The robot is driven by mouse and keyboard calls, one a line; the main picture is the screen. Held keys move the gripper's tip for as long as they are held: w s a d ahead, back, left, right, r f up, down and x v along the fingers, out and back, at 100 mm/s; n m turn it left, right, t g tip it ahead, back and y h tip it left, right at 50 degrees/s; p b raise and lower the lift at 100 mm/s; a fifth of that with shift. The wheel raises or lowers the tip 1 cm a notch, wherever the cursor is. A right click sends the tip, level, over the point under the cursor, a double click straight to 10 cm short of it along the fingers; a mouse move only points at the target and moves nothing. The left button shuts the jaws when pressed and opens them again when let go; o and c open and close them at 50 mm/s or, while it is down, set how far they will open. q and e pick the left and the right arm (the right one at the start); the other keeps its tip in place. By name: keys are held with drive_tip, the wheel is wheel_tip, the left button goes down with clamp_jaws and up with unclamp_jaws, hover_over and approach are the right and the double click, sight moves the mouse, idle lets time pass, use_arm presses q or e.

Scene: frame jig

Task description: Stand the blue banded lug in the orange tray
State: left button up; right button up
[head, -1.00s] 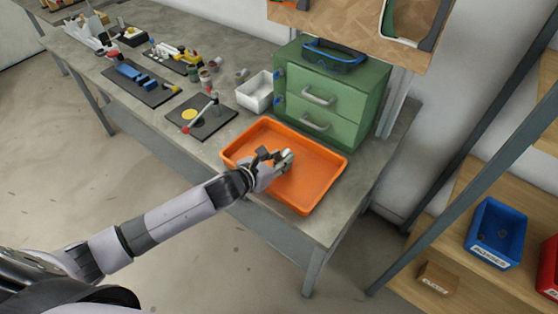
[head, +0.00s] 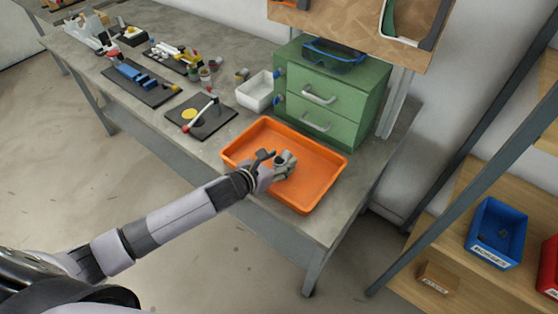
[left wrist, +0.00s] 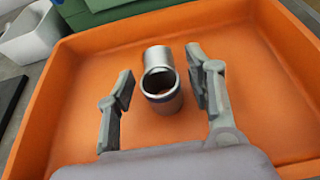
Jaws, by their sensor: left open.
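The orange tray (head: 318,192) lies on the bench near its right end. My left gripper (left wrist: 158,88) is open, with one finger on each side of the lug and a gap at the left finger. In the head view the gripper (head: 276,165) is over the tray. Whether the lug rests on the tray floor is hard to tell.
A green drawer cabinet (head: 330,100) with blue goggles on top stands behind the tray. A white bin (head: 255,92) is left of it. Dark mats with parts, including one with a yellow disc (head: 189,114), fill the bench's left. Shelving with a blue bin (head: 497,232) stands at right.

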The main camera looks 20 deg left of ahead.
use_arm(q)
drive_tip(key=shift+r, duration=0.1)
drive_tip(key=shift+s+a+r, duration=0.1)
drive_tip(key=shift+s, duration=0.05)
drive_tip(key=b+v, duration=0.1)
drive_tip(key=v, duration=0.9)
drive_tip(key=shift+s+a, duration=0.1)
drive_tip(key=shift+s, duration=0.2)
drive_tip(key=shift+s+a+r, duration=0.15)
drive_tip(key=shift+s+r, duration=0.2)
drive_tip(key=shift+s, duration=0.05)
